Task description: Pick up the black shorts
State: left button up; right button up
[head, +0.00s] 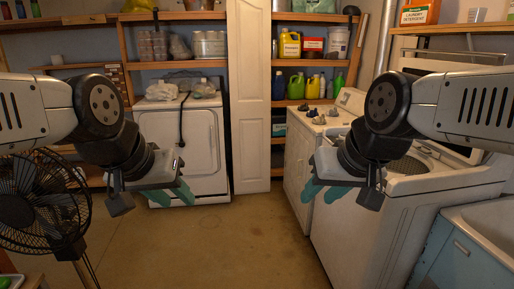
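I cannot make out any black shorts for certain in the head view. Several small dark items (313,112) sit on top of a white machine right of centre, too small to identify. My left gripper (173,196) hangs in the air at left, in front of the far white machine, its teal fingers apart with nothing between them. My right gripper (321,192) hangs in front of the white machines on the right, its teal fingers also apart and empty. Neither gripper touches anything visible.
A black fan (38,205) stands close at left. A white top-loading washer (365,225) and a blue sink cabinet (462,258) line the right. The far white machine (181,150) carries pale bundles and a dark cord. Shelves hold bottles. The middle floor (240,245) is clear.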

aim_at(303, 108)
jog(key=i, duration=1.05)
jog(key=i+l+u, duration=0.1)
jog(key=i, duration=0.95)
jog(key=i+z, duration=0.1)
jog(key=i, duration=0.6)
jog(key=i+j+z, duration=0.1)
jog(key=i, duration=0.55)
jog(key=i+j+z, duration=0.1)
jog(key=i+j, duration=0.15)
jog(key=i, duration=0.4)
jog(key=i+z, duration=0.45)
jog(key=i+j+z, duration=0.15)
jog(key=i+z, duration=0.25)
jog(key=i, duration=0.25)
